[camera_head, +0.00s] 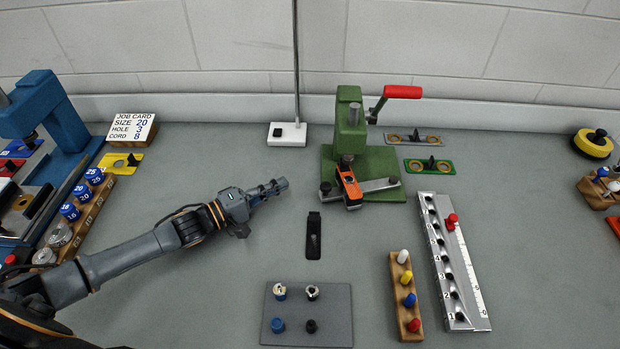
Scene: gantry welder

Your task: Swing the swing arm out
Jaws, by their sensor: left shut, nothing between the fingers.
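The green press-like machine (351,130) stands at the back centre on a green base, with a red-handled lever (402,92) at its top. An orange arm-like piece (349,184) slants forward below its head. A flat grey bar (380,185) extends to the right from beside it. I cannot tell for certain which of these two is the swing arm. My left gripper (280,186) is shut and empty, left of the machine and apart from it, pointing right. My right gripper is not in view.
A black plate (313,236) lies just right of my left gripper. A grey tray (338,318) with several small caps, a wooden peg block (398,290) and a numbered metal rail (452,262) are in front. A lamp-like pole base (287,134) stands behind.

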